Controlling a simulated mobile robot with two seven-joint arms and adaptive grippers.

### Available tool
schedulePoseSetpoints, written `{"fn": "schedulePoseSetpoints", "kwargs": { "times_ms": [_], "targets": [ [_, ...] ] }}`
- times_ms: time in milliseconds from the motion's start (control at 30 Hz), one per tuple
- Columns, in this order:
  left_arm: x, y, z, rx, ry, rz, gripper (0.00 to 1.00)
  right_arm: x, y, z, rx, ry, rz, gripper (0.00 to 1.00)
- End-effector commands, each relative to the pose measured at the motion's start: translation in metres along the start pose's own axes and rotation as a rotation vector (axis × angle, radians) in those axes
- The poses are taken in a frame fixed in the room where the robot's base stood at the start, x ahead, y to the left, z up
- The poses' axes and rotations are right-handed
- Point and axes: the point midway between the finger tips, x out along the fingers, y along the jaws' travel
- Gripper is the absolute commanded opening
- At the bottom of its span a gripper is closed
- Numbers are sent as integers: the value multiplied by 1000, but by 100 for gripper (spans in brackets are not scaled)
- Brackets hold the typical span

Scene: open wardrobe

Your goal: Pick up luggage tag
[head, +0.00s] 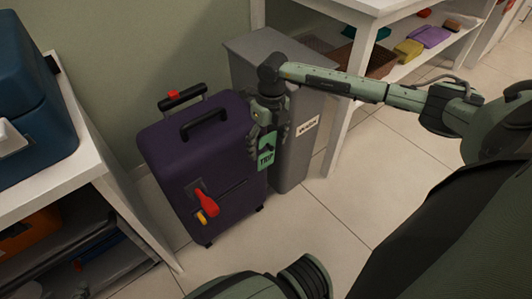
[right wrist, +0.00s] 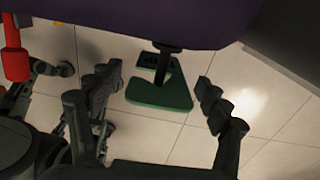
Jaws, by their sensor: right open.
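The green luggage tag (head: 266,152) hangs at the right side of the purple suitcase (head: 205,160). My right gripper (head: 270,128) points down over the tag's upper part. In the right wrist view the green tag (right wrist: 160,93) hangs from a dark strap between the open fingers of my right gripper (right wrist: 158,80), with a gap to the finger on each side. The suitcase (right wrist: 150,22) fills the top of that view. A red tag (head: 206,203) and a small yellow piece (head: 201,217) are on the suitcase front. My left gripper is not in view.
A grey bin (head: 290,160) with a white label stands close behind and right of my right gripper. A white shelf with folded cloths (head: 432,37) is at the back right. A white bench (head: 100,160) with a blue case (head: 35,110) is at left. The tiled floor in front is clear.

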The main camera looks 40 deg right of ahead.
Motion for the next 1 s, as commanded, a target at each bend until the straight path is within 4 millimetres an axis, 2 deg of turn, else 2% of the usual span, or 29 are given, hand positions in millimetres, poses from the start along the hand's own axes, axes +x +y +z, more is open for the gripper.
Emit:
{"fn": "schedulePoseSetpoints", "kwargs": {
  "times_ms": [67, 267, 500, 600, 1000],
  "targets": [
    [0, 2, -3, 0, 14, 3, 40, 7, 0, 0, 0, 0, 1, 78],
    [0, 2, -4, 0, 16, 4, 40, 8, 0, 0, 0, -1, 0, 78],
    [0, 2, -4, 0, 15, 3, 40, 7, 0, 0, 0, -1, 0, 48],
    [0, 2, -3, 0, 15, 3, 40, 7, 0, 0, 0, -1, 0, 39],
    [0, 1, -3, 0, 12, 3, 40, 0, 0, 1, 0, -3, 0, 38]
  ]
}}
